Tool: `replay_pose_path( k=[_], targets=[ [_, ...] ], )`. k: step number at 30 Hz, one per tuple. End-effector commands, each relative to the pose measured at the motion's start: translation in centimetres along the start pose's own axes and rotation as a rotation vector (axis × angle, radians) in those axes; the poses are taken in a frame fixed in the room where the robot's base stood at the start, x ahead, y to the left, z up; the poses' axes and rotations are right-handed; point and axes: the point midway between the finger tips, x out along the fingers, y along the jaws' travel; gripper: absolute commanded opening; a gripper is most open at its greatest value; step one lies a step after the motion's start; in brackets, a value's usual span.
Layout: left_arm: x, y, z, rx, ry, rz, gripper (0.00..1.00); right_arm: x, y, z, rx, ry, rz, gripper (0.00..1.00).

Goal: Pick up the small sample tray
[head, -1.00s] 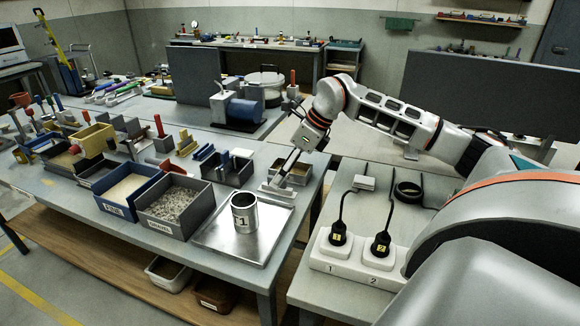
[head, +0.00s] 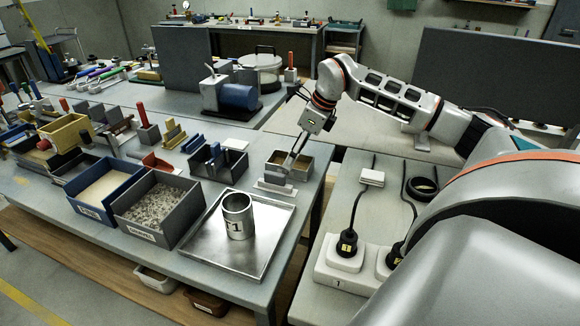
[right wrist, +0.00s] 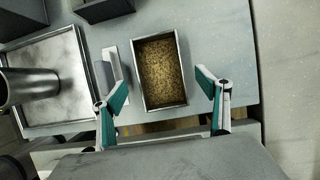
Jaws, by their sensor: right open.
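The small sample tray (head: 318,158) is a grey open box on the near bench, close to its right edge. In the right wrist view the small sample tray (right wrist: 178,101) holds brown granular material. My right gripper (head: 291,163) is above the tray in the head view and partly covers it. In the right wrist view my right gripper (right wrist: 163,88) is open, with one finger on each side of the tray and nothing held. How high the fingertips are above the tray I cannot tell. My left gripper is not in view.
A grey float-like block (right wrist: 113,65) lies just left of the tray, close to the left finger. A metal pan (head: 215,250) with a steel cylinder (head: 238,222) stands nearer. Gravel and sand bins are farther left. A power strip (head: 335,268) is on the right-hand bench.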

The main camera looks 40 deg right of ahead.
Motion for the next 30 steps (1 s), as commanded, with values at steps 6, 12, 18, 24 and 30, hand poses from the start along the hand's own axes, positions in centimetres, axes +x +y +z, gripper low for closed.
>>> replay_pose_path(
  k=[6,12,18,24,30],
  targets=[
    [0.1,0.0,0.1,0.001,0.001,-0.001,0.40,3.4,0.1,0.2,0.000,0.001,0.004,0.75],
    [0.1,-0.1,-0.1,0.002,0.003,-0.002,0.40,4.3,-0.1,0.2,0.000,0.001,0.000,0.75],
    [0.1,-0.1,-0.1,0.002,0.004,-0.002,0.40,4.3,0.0,0.2,0.000,0.001,0.000,0.54],
    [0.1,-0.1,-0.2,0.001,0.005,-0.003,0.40,4.2,-0.1,0.3,-0.001,-0.001,0.000,0.26],
    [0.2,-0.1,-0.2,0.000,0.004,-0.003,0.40,4.2,-0.1,0.3,-0.001,-0.001,0.000,0.26]
  ],
)
